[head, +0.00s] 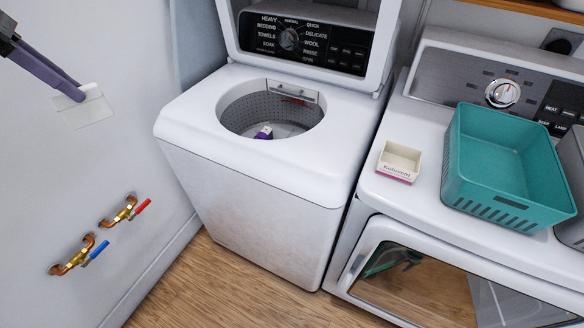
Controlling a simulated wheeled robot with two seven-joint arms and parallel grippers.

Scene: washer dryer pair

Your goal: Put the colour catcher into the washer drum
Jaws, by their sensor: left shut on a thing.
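My left gripper (80,96) comes in at the upper left, in front of the wall. It is shut on a thin, partly see-through white sheet, the colour catcher (90,111), which hangs below the fingertips. The washer (255,160) stands to the right of the gripper with its lid raised. Its round drum opening shows a perforated grey drum (255,110). A small purple and white item (264,132) lies inside the drum. The gripper and sheet are well to the left of the opening. My right gripper is out of view.
The dryer (400,205) stands right of the washer. On it are a small open white box (399,162) and a teal basket (505,205). Pipe valves with red (141,208) and blue (97,250) handles stick out at the left wall. The washer's raised lid (385,45) stands behind the opening.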

